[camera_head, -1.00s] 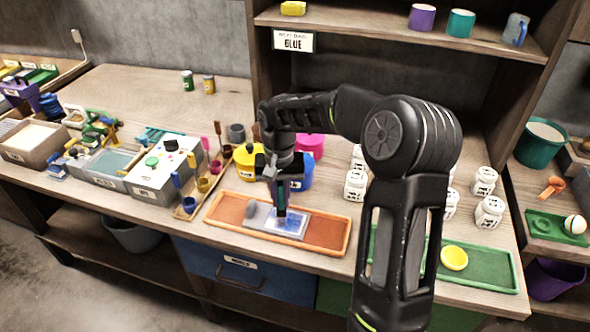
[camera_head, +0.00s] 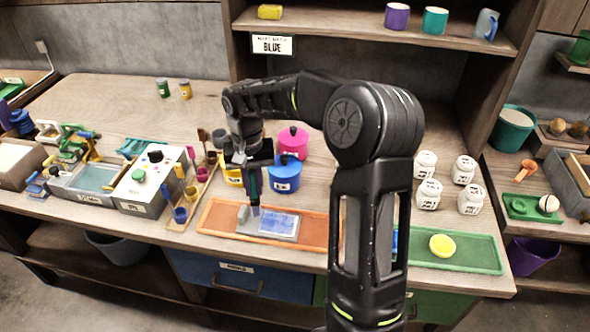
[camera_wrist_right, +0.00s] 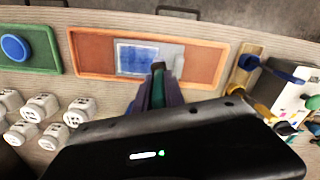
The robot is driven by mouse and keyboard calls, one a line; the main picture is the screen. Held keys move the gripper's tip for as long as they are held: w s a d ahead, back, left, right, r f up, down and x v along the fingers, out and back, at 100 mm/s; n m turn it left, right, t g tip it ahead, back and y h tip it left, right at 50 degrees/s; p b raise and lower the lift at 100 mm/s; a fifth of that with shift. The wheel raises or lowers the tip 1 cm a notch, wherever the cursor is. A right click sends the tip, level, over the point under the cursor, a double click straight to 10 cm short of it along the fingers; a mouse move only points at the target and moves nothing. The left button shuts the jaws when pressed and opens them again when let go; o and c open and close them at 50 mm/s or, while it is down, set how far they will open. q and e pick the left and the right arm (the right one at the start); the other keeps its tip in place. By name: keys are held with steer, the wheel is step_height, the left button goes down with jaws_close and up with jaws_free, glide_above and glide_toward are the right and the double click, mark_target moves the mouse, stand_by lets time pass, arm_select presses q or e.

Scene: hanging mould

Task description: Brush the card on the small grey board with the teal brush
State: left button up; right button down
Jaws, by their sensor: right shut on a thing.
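The small grey board (camera_head: 249,227) lies in the orange tray (camera_head: 215,217). The card (camera_head: 281,224) lies on the board, mostly blue with a pale edge; it also shows in the wrist view (camera_wrist_right: 137,57). My right gripper (camera_head: 253,176) is shut on the teal brush (camera_wrist_right: 158,88), which points down. In the head view the brush's lower end is over the board, just left of the card; whether it touches is unclear. The wrist view shows its dark tip beside the card. My left gripper is out of view.
A small grey lump (camera_head: 243,214) sits on the board's left end. A blue pot (camera_head: 285,178) and a yellow pot (camera_head: 232,177) stand close behind the gripper. A green tray (camera_head: 470,252) with a yellow disc (camera_head: 443,245) lies to the right. White jars (camera_head: 428,194) stand behind it.

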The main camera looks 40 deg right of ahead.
mark_target(252, 171)
steer(key=shift+r+p, duration=0.9)
steer(key=shift+r, duration=0.75)
